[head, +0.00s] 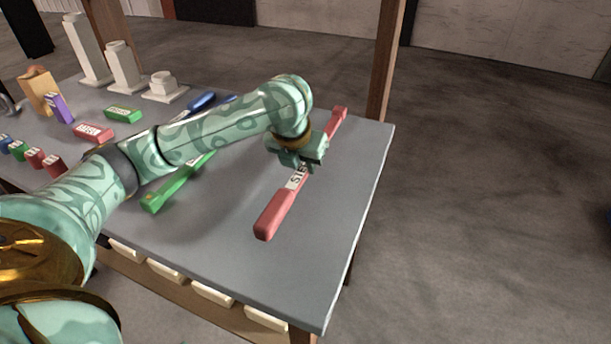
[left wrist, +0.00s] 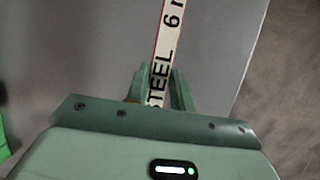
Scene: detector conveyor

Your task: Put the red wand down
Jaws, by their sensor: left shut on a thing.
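The red wand (head: 275,214) lies lengthwise along the right part of the grey table, with a white label near its middle. In the left wrist view its label (left wrist: 167,45) reads "STEEL 6" and runs up between the fingers. My left gripper (head: 299,165) is shut on the wand around its middle and hides part of it. The left gripper also shows in the left wrist view (left wrist: 161,95). The wand is at or just above the table top; I cannot tell whether it touches. My right gripper is not in view.
The grey table (head: 225,255) has a free edge close to the wand's right. A green wand (head: 178,182) lies to the left, partly under my arm, and a blue wand (head: 202,102) lies beyond it. Small coloured blocks and white stepped posts (head: 122,68) stand at far left.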

